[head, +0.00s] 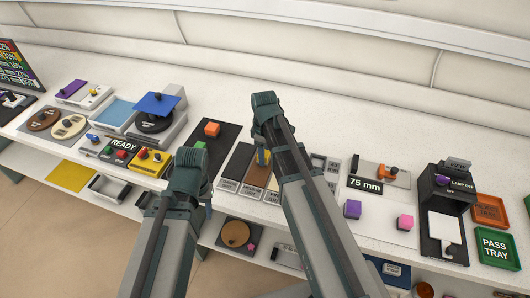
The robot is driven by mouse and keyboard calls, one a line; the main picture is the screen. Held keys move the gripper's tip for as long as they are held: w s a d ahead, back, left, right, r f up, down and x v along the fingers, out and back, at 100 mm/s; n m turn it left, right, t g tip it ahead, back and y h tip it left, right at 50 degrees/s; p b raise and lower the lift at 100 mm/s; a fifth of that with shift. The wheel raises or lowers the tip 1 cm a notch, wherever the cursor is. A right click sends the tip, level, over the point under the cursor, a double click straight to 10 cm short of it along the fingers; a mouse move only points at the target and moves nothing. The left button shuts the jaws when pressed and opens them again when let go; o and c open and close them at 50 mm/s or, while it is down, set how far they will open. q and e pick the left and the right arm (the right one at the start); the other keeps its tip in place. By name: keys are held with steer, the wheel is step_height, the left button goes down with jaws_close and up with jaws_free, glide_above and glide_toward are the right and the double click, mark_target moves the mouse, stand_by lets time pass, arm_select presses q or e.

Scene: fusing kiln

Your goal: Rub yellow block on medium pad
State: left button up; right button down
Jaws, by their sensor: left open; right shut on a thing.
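My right gripper (263,150) points down over the row of pads and is shut on the yellow block (263,158), which is mostly hidden by the fingers. The block is over the brown middle pad (257,174); I cannot tell whether it touches it. A dark pad (236,160) lies to its left, and the right end of the row is partly hidden by my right arm.
A dark mat (222,138) with an orange block (211,129) and a green block is left of the pads. Purple (352,209) and pink (405,222) blocks stand to the right, near the 75 mm gauge (367,184). A lamp station (446,200) and trays are further right.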

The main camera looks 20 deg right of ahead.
mark_target(260, 170)
steer(key=shift+s+a, duration=0.7)
steer(key=shift+s, duration=0.25)
steer(key=shift+s, duration=0.1)
steer(key=shift+s+a, duration=0.6)
steer(key=shift+s, duration=0.25)
steer(key=shift+s+a, duration=0.6)
steer(key=shift+s, duration=0.3)
steer(key=shift+w, duration=0.1)
steer(key=shift+w+d, duration=0.65)
steer(key=shift+w, duration=0.25)
